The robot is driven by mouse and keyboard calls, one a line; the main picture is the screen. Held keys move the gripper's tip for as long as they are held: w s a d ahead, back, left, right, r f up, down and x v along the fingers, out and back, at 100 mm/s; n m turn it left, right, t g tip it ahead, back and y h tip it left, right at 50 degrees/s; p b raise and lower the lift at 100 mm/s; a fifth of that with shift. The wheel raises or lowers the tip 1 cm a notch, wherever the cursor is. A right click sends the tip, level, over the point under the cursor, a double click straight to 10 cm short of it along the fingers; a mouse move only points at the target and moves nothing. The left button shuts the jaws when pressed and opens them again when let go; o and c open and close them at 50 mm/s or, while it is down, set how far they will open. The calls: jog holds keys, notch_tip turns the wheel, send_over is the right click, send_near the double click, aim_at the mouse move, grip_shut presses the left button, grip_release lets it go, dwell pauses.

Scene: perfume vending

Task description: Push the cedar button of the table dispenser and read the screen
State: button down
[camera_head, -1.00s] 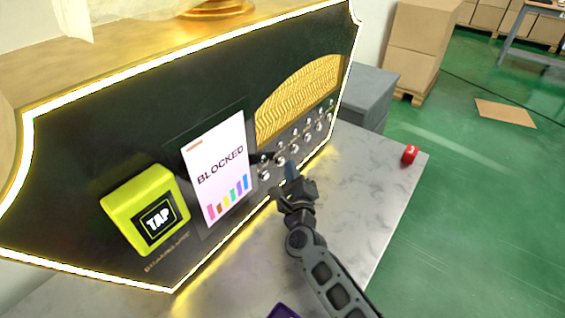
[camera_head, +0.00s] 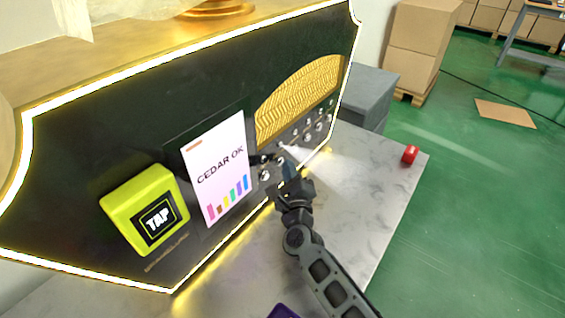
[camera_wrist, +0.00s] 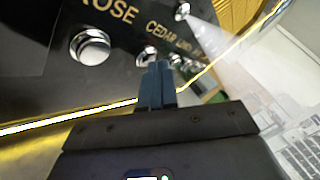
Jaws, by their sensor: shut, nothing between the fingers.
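The black table dispenser (camera_head: 100,130) has a glowing edge. Its white screen (camera_head: 218,170) reads "CEDAR OK" above several coloured bars. My gripper (camera_head: 288,170) is shut and empty, close to the row of round metal buttons right of the screen. In the wrist view the fingertips (camera_wrist: 158,66) are together, just in front of the cedar button (camera_wrist: 146,54), which they partly hide below the label "CEDAR". I cannot tell whether they touch it. The rose button (camera_wrist: 90,47) is clear to the left. A pale spray (camera_head: 310,163) comes from a nozzle (camera_wrist: 183,11) above the cedar button.
A yellow-green TAP box (camera_head: 150,208) sits on the dispenser's front, left of the screen. A small red object (camera_head: 410,154) stands near the right edge of the grey table (camera_head: 355,200). The tabletop between is clear. Cardboard boxes (camera_head: 415,45) stand behind on the green floor.

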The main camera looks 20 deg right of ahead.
dwell(0.6)
jog(key=shift+s+d, duration=0.45)
jog(key=shift+s, duration=0.15)
jog(key=shift+s+d, duration=0.1)
jog(key=shift+s+d+b, duration=0.15)
jog(key=shift+s+d, duration=0.55)
jog(key=shift+s, duration=0.3)
jog(key=shift+s+d+b, duration=0.15)
jog(key=shift+s+d, duration=0.55)
jog(key=shift+s, duration=0.25)
